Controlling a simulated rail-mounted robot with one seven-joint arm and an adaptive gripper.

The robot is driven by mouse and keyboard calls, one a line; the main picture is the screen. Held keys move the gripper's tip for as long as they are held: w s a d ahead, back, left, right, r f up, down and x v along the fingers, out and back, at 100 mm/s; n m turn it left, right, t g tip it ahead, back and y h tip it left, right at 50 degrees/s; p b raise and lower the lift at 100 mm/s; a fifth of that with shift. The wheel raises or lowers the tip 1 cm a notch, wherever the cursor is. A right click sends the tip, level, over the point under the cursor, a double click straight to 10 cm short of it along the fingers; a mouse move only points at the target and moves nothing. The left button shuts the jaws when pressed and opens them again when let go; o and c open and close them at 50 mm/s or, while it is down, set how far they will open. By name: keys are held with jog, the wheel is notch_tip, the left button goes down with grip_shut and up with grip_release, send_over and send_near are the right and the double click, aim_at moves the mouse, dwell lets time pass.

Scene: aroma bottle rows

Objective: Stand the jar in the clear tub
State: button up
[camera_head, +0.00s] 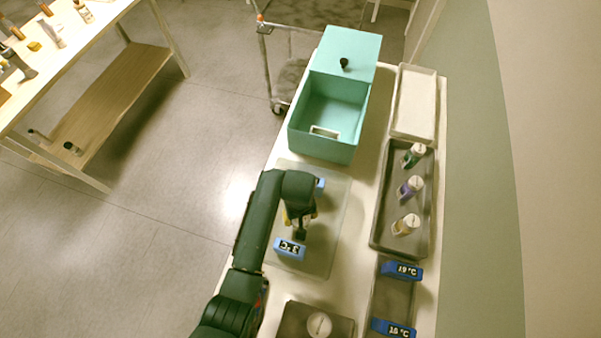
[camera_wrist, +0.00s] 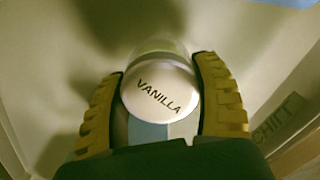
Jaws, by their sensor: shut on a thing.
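The jar (camera_wrist: 158,92) has a pale lid reading VANILLA and sits between the two yellow ridged fingers in the wrist view. My gripper (camera_wrist: 165,105) is shut on it, with the lid facing the camera. In the head view, my gripper (camera_head: 300,222) is over the clear tub (camera_head: 334,215), a shallow see-through tub in the middle of the table. My arm and gripper mostly hide the jar there. I cannot tell whether the jar's base touches the tub floor.
A blue "3 °C" display (camera_head: 289,248) is at the tub's front. A teal box (camera_head: 323,148) stands behind it. A dark tray (camera_head: 381,238) with three bottles is to the right, near a white tray (camera_head: 414,103). A round-lidded jar (camera_head: 319,324) stands in front.

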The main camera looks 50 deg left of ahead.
jog(key=shift+w+a+f, duration=0.1)
jog(key=shift+f, duration=0.05)
jog(key=shift+f, duration=0.15)
jog(key=o, duration=1.2)
jog(key=shift+o, duration=0.2)
notch_tip(320, 180, up, 12)
jog(key=shift+r+p, duration=0.2)
jog(key=shift+p, duration=0.85)
